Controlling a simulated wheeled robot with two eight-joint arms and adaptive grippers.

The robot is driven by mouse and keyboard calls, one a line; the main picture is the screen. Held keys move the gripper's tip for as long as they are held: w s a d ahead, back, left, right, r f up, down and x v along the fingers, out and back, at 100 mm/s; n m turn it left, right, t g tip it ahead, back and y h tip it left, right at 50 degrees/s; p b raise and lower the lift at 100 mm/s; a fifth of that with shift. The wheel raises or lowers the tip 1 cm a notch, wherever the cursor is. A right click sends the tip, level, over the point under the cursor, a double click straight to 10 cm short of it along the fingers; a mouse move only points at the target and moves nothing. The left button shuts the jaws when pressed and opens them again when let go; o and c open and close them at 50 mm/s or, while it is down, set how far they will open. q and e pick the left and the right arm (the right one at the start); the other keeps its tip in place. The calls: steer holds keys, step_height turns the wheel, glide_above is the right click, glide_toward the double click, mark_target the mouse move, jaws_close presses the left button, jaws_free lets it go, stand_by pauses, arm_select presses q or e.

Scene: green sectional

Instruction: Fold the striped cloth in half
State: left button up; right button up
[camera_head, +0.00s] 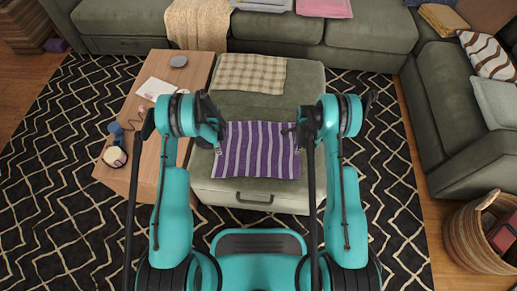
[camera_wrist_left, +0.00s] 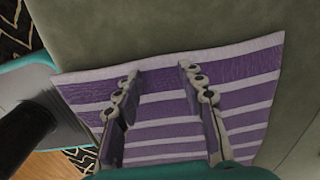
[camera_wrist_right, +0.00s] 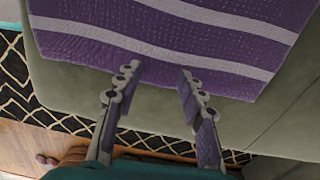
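The striped cloth (camera_head: 256,150), purple with pale stripes, lies flat and spread out on the front part of the green ottoman (camera_head: 270,197). My left gripper (camera_head: 217,135) is at the cloth's left side; in the left wrist view its open fingers (camera_wrist_left: 158,72) are over the cloth (camera_wrist_left: 235,105) near one edge, with nothing between them. My right gripper (camera_head: 297,130) is at the cloth's right side; in the right wrist view its open fingers (camera_wrist_right: 158,75) are at the edge of the cloth (camera_wrist_right: 210,40), empty. I cannot tell whether the fingertips touch the cloth.
A checkered cloth (camera_head: 250,73) lies on the ottoman behind the striped one. A wooden table (camera_head: 145,125) at the left holds a mug (camera_head: 115,156), a blue object (camera_head: 116,131) and papers (camera_head: 155,88). Green sofas stand behind and right; a basket (camera_head: 470,240) stands front right.

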arm_select(q)
steer(key=shift+f, duration=0.15)
arm_select(e)
steer(key=shift+f, duration=0.1)
arm_select(q)
jaws_close()
arm_select(e)
jaws_close()
steer(key=shift+f, duration=0.1)
